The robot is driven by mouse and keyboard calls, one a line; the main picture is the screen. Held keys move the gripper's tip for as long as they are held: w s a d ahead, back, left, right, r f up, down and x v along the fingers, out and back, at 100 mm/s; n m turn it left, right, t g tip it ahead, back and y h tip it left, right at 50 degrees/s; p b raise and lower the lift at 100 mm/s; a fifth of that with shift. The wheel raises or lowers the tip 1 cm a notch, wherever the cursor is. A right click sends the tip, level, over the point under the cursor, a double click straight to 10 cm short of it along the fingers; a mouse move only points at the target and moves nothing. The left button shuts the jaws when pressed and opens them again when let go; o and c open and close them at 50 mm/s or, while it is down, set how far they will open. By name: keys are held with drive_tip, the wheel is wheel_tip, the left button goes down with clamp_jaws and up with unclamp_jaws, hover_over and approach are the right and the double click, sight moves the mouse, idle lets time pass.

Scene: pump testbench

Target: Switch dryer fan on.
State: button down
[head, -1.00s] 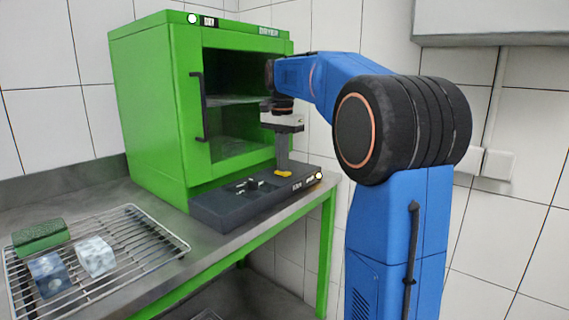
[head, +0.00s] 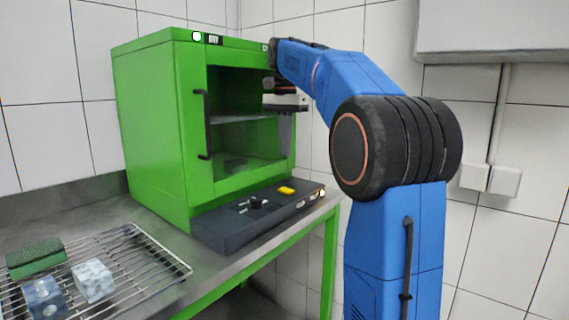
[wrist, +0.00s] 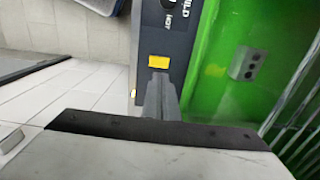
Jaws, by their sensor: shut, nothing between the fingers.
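The green dryer cabinet (head: 155,125) stands on the bench, with a dark opening and a black handle at its front. A dark grey control panel (head: 225,236) lies before it, with a black knob (head: 256,201) and a yellow switch (head: 287,190). A small pale lamp (head: 322,193) shows at the panel's right end. My gripper (head: 285,152) is shut and empty, pointing down above the panel, apart from the yellow switch. In the wrist view the yellow switch (wrist: 159,62) lies just beyond my fingertips (wrist: 157,78). I cannot tell the switch's position.
A wire rack (head: 135,262) at the left holds a green block (head: 36,257), a blue block (head: 44,297) and a pale block (head: 93,280). The bench edge runs in front of the panel. A tiled wall (head: 300,90) stands behind my arm.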

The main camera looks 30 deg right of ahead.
drive_tip(key=shift+r, duration=1.9)
drive_tip(key=s+a+f+n+t, duration=0.2)
drive_tip(key=s+a+f+n, duration=0.45)
drive_tip(key=s+f, duration=0.6)
drive_tip(key=s+a+f+n+t, duration=0.2)
drive_tip(key=s+a+f+n, duration=0.4)
drive_tip(key=s+f, duration=0.7)
wheel_tip(320, 180, up, 25)
drive_tip(key=m+g, duration=0.4)
drive_tip(key=m, duration=0.9)
hover_over(290, 190)
drive_tip(key=shift+r+n, duration=0.2)
drive_tip(key=shift+n, duration=0.05)
drive_tip(key=shift+f, duration=0.1)
wheel_tip(290, 190, down, 14)
drive_tip(key=shift+r, duration=0.1)
